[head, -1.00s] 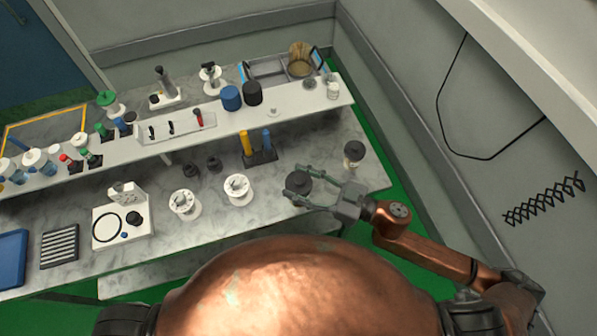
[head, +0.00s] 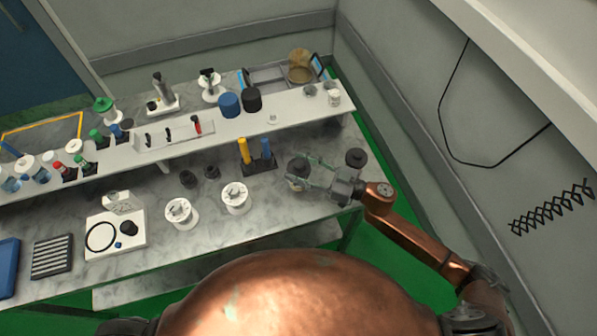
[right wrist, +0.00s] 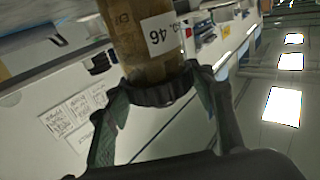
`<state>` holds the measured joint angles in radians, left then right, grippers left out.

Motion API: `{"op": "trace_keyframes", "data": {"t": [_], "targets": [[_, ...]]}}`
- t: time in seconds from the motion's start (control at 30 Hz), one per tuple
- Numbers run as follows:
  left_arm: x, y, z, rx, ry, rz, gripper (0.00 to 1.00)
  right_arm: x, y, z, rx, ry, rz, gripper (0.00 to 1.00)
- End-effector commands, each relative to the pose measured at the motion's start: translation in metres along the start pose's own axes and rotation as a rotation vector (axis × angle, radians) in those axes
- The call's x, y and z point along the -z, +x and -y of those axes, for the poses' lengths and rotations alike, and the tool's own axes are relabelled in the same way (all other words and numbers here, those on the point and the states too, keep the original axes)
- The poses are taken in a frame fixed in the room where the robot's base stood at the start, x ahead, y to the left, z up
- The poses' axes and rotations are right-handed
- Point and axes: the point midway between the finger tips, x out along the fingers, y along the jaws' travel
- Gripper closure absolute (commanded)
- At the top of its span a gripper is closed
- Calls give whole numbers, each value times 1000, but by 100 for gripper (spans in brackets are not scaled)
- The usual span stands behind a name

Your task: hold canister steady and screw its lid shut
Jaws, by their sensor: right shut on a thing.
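My right gripper (head: 305,172) reaches in from the right over the front worktop and is shut on a canister with a round dark lid (head: 298,166). Part of the canister's lighter body (head: 296,185) shows below the lid. The lid sits on the body; how tightly, I cannot tell. Whether the canister touches the worktop is unclear. My left gripper is not in view.
Another dark-lidded container (head: 355,157) stands just behind my right gripper. A holder with yellow and blue tubes (head: 258,163) and two white spools (head: 235,198) are to the left. A raised shelf (head: 300,105) carries bottles behind. The worktop's right edge is close.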

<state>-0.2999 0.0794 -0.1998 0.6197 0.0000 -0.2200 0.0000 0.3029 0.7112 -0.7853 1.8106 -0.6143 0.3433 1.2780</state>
Motion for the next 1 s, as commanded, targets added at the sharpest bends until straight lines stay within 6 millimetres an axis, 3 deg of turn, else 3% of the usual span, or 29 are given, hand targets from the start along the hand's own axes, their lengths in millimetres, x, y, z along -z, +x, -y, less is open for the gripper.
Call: {"op": "trace_keyframes", "data": {"t": [0.17,0.4,0.8,0.83,1.0], "targets": [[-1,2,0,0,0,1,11,-6,2,-4,0,1,-1,100],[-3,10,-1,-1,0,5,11,-37,2,-5,-1,3,-1,100],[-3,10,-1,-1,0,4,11,-40,2,-5,1,1,-1,100],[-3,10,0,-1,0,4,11,-40,2,-5,0,1,0,48],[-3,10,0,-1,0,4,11,-40,2,-5,0,1,0,36]]}}
